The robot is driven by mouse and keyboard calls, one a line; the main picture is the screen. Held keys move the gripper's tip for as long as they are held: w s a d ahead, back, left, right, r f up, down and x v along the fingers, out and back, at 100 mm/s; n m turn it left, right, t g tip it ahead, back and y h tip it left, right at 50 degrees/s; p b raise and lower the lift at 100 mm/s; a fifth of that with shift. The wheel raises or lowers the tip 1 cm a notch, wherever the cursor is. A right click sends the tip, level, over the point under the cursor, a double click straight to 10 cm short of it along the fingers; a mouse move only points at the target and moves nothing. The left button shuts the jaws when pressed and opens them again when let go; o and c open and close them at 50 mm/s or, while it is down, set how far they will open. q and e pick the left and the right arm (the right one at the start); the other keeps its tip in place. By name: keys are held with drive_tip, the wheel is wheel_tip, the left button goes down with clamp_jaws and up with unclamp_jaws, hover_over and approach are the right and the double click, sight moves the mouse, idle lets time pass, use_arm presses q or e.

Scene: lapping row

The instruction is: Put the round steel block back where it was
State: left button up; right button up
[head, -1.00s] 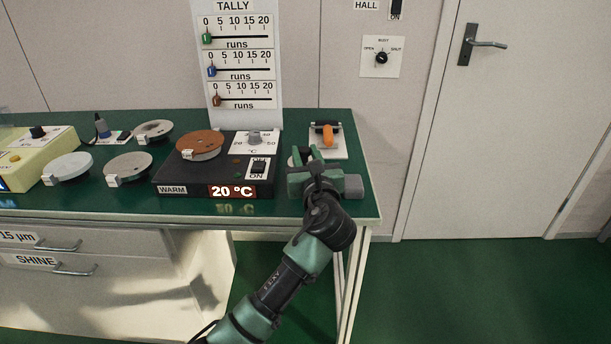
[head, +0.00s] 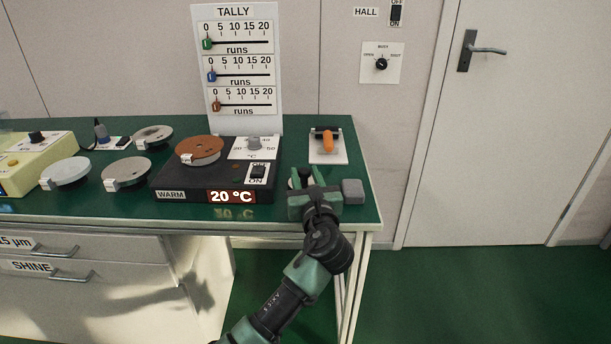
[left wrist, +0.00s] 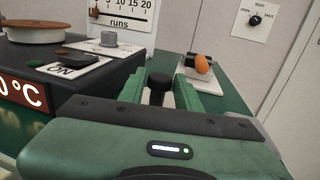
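My left gripper (head: 308,177) is low over the right front of the green bench, its fingers pointing away from me. A dark round knob (left wrist: 159,82) stands between the two fingers in the left wrist view. The fingers look apart, one on each side of it, and I see no clear grip. What the knob sits on is hidden by the gripper, so I cannot tell whether it belongs to the round steel block. A grey block with rounded corners (head: 353,191) rests on the bench just right of the gripper. My right gripper is not in view.
A black warming plate (head: 212,183) reading 20 °C, with a brown disc (head: 199,150) on it, stands to the left. A white plate with an orange handle (head: 328,145) lies behind the gripper. The tally board (head: 238,65) stands at the back. The bench's right edge is close.

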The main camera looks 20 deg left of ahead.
use_arm(q)
drive_tip(key=shift+o, duration=0.9)
drive_tip(key=shift+s+d+r, duration=0.1)
drive_tip(key=shift+s, duration=0.05)
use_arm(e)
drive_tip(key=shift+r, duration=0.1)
use_arm(q)
drive_tip(key=p+v, duration=0.1)
drive_tip(key=v, duration=1)
drive_tip(key=shift+s+d+p, duration=0.2)
drive_tip(key=shift+s+p, duration=0.15)
drive_tip(key=shift+p, duration=0.05)
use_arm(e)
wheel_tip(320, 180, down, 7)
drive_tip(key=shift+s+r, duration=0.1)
